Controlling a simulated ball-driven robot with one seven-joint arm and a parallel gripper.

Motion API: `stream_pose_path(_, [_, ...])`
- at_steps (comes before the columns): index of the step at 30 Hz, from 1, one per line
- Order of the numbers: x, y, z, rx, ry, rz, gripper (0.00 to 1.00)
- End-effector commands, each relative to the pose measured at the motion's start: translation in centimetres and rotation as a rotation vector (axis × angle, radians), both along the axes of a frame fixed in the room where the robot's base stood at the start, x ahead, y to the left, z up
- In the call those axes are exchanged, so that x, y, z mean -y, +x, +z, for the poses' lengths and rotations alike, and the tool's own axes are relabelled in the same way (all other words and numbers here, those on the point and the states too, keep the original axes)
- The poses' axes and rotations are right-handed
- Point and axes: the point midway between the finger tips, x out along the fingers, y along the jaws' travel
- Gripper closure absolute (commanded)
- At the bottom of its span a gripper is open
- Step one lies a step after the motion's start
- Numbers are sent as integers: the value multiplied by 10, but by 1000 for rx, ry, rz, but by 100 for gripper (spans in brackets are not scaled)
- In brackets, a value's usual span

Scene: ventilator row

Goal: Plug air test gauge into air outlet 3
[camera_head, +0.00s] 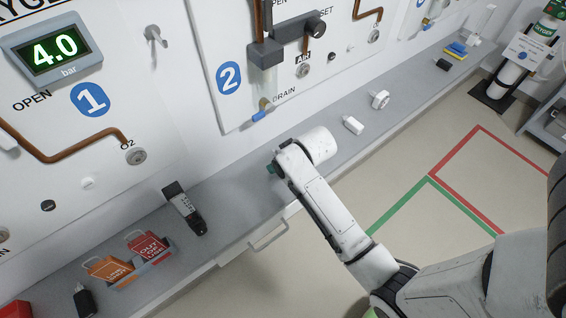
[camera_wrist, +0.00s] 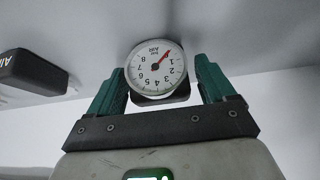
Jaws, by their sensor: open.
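The fingers are open, with gaps beside the dial. In the head view my gripper (camera_head: 272,168) is low over the grey ledge, and the gauge is hidden by my arm. Panel 2 has an outlet (camera_head: 303,70) under an AIR label. A further panel (camera_head: 425,22) is cut off at the top right; no outlet marked 3 is readable.
The grey ledge (camera_head: 235,205) runs along the wall. On it are a black labelled device (camera_head: 185,208), orange and red tags (camera_head: 130,258), and white fittings (camera_head: 353,125) and (camera_head: 380,99). The floor is open.

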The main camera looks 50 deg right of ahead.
Motion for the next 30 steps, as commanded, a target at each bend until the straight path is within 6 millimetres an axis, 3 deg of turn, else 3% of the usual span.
stream_pose_path(25, [0, 0, 0, 1, 0, 0, 17])
stream_pose_path(30, [0, 0, 0, 0, 0, 0, 31])
